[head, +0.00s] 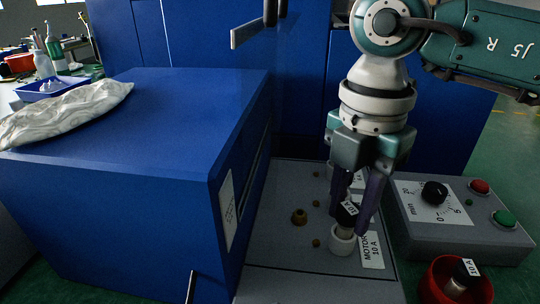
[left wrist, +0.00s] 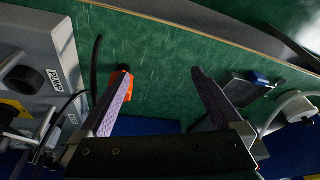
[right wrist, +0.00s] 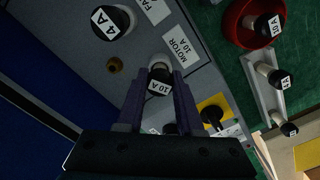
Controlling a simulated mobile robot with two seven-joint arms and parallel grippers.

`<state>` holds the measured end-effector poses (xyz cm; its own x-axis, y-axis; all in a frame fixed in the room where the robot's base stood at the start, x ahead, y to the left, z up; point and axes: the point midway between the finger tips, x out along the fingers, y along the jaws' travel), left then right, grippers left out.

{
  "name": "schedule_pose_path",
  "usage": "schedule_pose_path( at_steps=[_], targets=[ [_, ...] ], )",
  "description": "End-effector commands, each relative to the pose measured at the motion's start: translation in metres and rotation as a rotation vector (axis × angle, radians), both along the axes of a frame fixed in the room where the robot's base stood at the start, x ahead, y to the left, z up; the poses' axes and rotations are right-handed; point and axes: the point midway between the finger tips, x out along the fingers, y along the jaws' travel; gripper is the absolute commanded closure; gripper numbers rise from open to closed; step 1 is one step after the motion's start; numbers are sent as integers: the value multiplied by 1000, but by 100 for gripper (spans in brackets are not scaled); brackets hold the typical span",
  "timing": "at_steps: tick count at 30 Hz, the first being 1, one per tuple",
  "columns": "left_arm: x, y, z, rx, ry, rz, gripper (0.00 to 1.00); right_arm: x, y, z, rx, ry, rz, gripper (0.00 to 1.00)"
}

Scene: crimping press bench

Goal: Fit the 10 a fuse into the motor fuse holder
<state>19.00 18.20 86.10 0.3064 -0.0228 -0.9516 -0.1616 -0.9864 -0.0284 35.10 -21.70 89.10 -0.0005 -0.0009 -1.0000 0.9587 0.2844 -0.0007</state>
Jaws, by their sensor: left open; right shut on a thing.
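My right gripper (head: 357,212) is shut on the 10 A fuse (head: 347,212), which has a black labelled cap and a pale body. It holds the fuse roughly upright at the white ring of the motor fuse holder (head: 341,240), beside the "MOTOR 10 A" label (head: 373,248). The fuse's lower end meets the ring's mouth; how deep it sits I cannot tell. In the right wrist view the fuse cap (right wrist: 159,88) is between the fingers, with the white holder (right wrist: 160,63) just beyond. My left gripper (left wrist: 160,85) is open and empty, away from the panel.
A 4 A fuse (right wrist: 110,20) stands by the fan label. A red bowl (head: 432,290) holds another 10 A fuse (head: 463,274). A rack (right wrist: 264,100) carries more fuses. A timer box (head: 470,225) stands right of the panel; a blue cabinet (head: 130,190) stands left.

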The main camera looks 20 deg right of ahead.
Motion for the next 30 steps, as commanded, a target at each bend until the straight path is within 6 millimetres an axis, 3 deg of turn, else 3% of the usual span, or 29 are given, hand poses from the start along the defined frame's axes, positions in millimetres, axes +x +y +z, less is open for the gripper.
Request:
schedule_pose_path(
  at_steps=[1, 2, 10, 20, 30],
  targets=[
    [0, 0, -2, 0, 0, 0, 0, 0, 0, -2, 0, 0, 0, 100],
    [0, 0, -1, 0, 0, 0, 0, 0, 0, -1, 0, 0, 0, 61],
    [0, 1, -1, 4, 0, -3, 0, 0, 0, -1, 0, 0, 0, 31],
    [0, 3, 0, 11, 0, -7, 0, 0, 0, 4, 0, -1, 0, 29],
    [0, 3, 9, 10, 1, -6, 0, 1, 0, 67, 1, -6, 1, 29]
  ],
)
